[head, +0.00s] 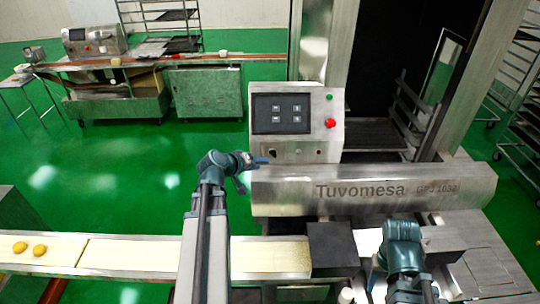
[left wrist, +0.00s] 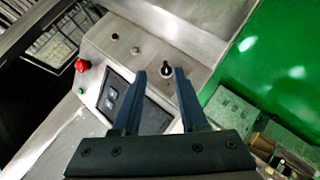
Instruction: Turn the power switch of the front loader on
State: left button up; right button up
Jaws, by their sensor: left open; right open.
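The front loader (head: 372,190) is a steel machine marked Tuvomesa with an upright control panel (head: 296,93). In the head view my left gripper (head: 258,161) is open and empty at the panel's lower left corner. My right gripper (head: 403,234) is open above the machine's front; its fingers are hard to make out.
The panel carries a dark screen (head: 281,113), a red button (head: 331,123) and a green button (head: 329,97). A conveyor belt (head: 135,252) with two yellow dough pieces (head: 30,248) runs along the front left. Green floor left of the panel is clear.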

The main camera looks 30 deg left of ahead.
aim_at(272, 155)
pick_arm(q)
jog(key=shift+n+t+y, duration=0.4)
jog(key=shift+n+t, duration=0.1)
jog(key=w+f+b, duration=0.1)
jog(key=w+b, duration=0.1)
jog(key=w, duration=0.1)
jog(key=w+a+f+b, duration=0.1)
jog(key=w+f+b, duration=0.1)
jog(key=w, duration=0.2)
jog(key=w+a+f+b, duration=0.1)
jog(key=w+f+b, duration=0.1)
jog(key=w, duration=0.1)
jog(key=shift+w+a+f, duration=0.1)
jog(key=shift+w+a, duration=0.15)
jog(key=shift+w+d+f+b, duration=0.1)
jog(key=shift+w+f+b, duration=0.15)
jog(key=shift+w+b, duration=0.25)
grip_shut()
